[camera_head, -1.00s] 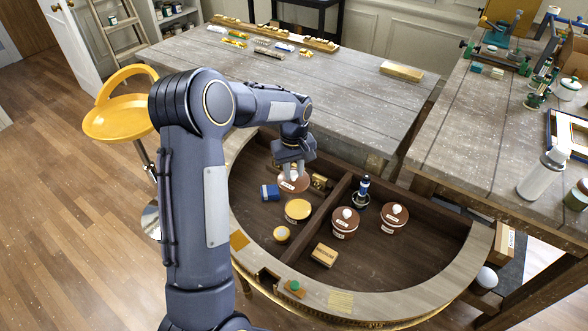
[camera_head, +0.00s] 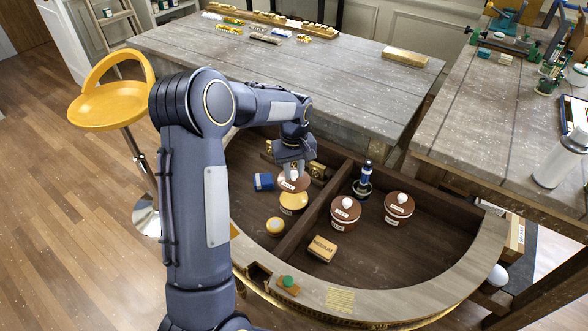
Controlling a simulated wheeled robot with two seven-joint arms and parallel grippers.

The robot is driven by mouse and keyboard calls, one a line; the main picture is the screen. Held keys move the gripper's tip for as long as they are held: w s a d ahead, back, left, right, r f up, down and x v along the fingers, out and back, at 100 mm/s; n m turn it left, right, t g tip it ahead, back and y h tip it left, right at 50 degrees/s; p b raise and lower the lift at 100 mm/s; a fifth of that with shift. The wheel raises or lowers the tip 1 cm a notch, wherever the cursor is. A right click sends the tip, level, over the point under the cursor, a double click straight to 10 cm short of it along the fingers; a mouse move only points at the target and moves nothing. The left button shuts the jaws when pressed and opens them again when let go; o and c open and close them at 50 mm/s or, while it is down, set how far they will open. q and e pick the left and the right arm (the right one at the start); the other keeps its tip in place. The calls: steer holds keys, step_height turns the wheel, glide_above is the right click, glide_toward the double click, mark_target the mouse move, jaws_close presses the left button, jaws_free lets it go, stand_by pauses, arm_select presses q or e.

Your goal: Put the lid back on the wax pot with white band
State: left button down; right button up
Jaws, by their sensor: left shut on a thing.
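My left gripper (camera_head: 293,168) points down and is shut on a brown lid (camera_head: 291,184) with a white label, holding it by its pale knob. The lid hangs over the far part of an open pot (camera_head: 293,210) with yellow wax showing. The near part of the wax is uncovered; the far rim is hidden behind the lid. The gap between lid and pot is hard to judge. The pot stands in the left compartment of the curved console (camera_head: 452,272). Its band is too small to make out. My right gripper is not in view.
Two lidded brown pots (camera_head: 345,214) (camera_head: 398,207) and a dark blue bottle (camera_head: 364,178) stand right of the wooden divider (camera_head: 309,213). A blue box (camera_head: 263,182), a small yellow tin (camera_head: 275,226) and a block marked MEDIUM (camera_head: 322,249) are nearby. A grey table (camera_head: 300,80) stands behind.

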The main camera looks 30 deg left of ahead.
mark_target(294, 181)
arm_select(q)
steer(key=shift+f+b, duration=2.4)
steer(key=shift+f, duration=1.35)
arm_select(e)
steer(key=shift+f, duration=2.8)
arm_select(q)
steer(key=shift+f, duration=0.15)
steer(key=c, duration=0.7)
jaws_free()
steer(key=shift+o, duration=0.2)
steer(key=shift+r+p, duration=2.5)
steer(key=shift+r, duration=1.05)
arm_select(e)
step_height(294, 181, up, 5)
